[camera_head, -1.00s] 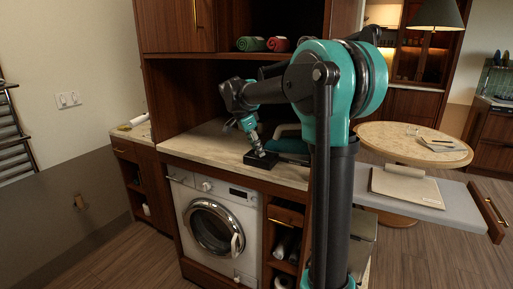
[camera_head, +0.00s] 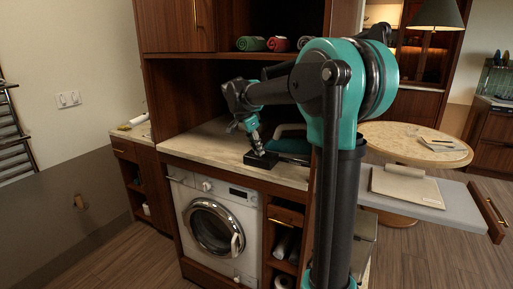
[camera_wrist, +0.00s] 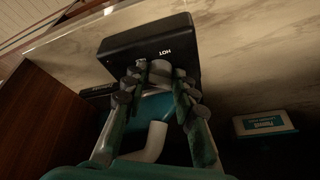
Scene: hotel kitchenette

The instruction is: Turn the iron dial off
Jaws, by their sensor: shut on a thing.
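The iron's black base block (camera_head: 262,160) sits on the countertop, with the teal iron body (camera_head: 290,146) just right of it. In the wrist view the black block (camera_wrist: 150,45) carries an upside-down "HOT" label. A small grey dial (camera_wrist: 160,68) shows at the block's near edge, below the label. My gripper (camera_head: 259,151) reaches down to the block. In the wrist view my gripper (camera_wrist: 158,80) has its fingertips closed on both sides of the dial. The fingers partly hide the dial, so I cannot read its setting.
The pale countertop (camera_head: 205,145) is bare left of the block. A washing machine (camera_head: 215,225) stands beneath it. Rolled towels (camera_head: 252,44) lie on the shelf above. In the wrist view a small teal and white box (camera_wrist: 263,123) lies at right.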

